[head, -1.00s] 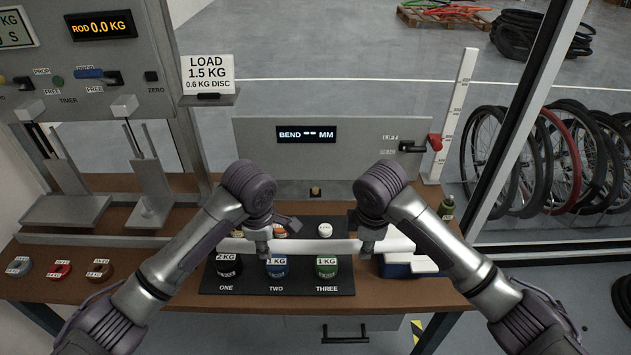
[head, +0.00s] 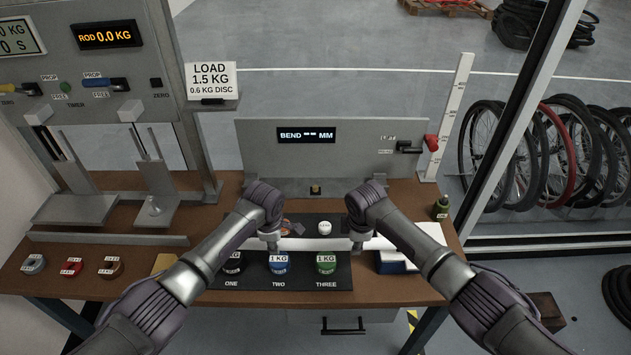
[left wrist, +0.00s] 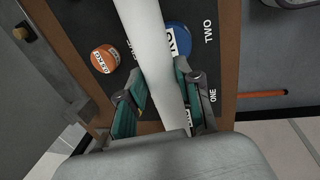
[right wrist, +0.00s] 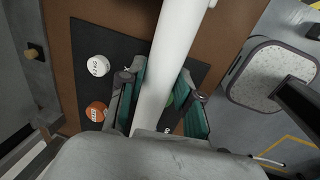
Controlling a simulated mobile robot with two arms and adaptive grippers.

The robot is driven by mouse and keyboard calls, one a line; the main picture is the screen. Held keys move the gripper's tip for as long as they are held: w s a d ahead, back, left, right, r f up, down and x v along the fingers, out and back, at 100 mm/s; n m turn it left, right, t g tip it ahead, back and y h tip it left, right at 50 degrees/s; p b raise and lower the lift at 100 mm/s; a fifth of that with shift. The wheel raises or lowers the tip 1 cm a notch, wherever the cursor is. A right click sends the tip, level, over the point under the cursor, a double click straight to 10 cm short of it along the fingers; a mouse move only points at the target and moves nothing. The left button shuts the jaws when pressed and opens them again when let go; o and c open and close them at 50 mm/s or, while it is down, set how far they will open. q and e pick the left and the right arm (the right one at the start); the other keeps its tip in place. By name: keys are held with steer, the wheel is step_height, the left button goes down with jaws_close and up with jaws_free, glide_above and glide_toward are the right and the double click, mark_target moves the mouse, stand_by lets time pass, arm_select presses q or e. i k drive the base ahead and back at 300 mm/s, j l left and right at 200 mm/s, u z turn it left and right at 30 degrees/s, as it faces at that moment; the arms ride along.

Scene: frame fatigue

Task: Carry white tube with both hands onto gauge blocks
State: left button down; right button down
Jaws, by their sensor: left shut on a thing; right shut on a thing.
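The white tube (head: 315,244) lies crosswise over the front of the bench in the head view. My left gripper (head: 272,246) is shut on its left part and my right gripper (head: 358,244) on its right part. In the left wrist view the tube (left wrist: 150,45) runs between the green finger pads (left wrist: 160,105). The right wrist view shows the tube (right wrist: 175,50) between the pads (right wrist: 155,105) too. The tube passes above the black mat and hides part of it. Its clearance is hard to judge. I cannot clearly make out the gauge blocks.
The black mat (head: 300,298) carries weights: black, blue (head: 279,264) and green (head: 326,264), with small orange and white (head: 325,228) discs behind. A grey panel (head: 350,155) with a bend display stands behind. Upright metal stands (head: 155,185) are at left, a blue-and-white item (head: 395,262) at right.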

mark_target(316, 183)
steer(key=i, duration=1)
